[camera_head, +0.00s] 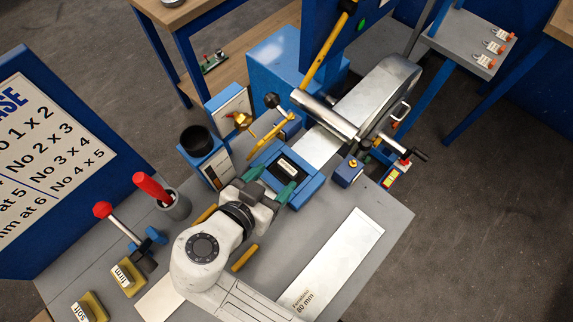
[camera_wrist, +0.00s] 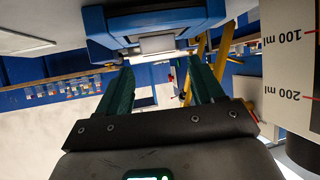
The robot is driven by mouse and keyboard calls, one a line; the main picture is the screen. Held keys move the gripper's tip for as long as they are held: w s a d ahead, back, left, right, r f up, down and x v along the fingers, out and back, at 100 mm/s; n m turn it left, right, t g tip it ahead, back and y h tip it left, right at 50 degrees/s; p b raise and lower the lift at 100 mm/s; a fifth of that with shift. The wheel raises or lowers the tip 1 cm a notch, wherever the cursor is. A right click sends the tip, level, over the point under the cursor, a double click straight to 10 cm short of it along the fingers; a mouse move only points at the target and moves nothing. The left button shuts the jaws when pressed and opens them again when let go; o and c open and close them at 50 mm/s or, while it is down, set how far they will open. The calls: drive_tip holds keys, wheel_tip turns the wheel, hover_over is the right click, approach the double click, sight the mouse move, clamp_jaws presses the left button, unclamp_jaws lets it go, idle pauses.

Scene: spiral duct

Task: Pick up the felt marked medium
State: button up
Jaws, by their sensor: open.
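A black felt block with a small white label (camera_head: 288,165) sits in a blue holder (camera_head: 312,186) near the middle of the bench; its label is too small to read. No label reading "medium" is legible. Two yellow-based felts lie at the lower left, one labelled firm (camera_head: 128,277) and one labelled soft (camera_head: 88,307). My gripper (camera_head: 271,181) is open, its green fingers at the near edge of the blue holder. In the wrist view the open fingers (camera_wrist: 160,72) point towards the blue holder (camera_wrist: 100,25), with nothing seen between them.
A black-topped blue unit (camera_head: 208,160) stands left of my gripper, and a metal roller (camera_head: 325,115) lies beyond the holder. A red-handled tool stands in a grey cup (camera_head: 174,206). A metal sheet (camera_head: 338,262) marked 80 mm lies flat at the right; bench around it is clear.

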sight(286, 169)
drive_tip(key=shift+f+p+x, duration=0.2)
drive_tip(key=shift+p+x, duration=0.75)
drive_tip(key=shift+x, duration=1.8)
drive_tip(key=shift+s, duration=0.15)
drive_tip(key=c, duration=0.8)
drive_tip(key=shift+r, duration=0.1)
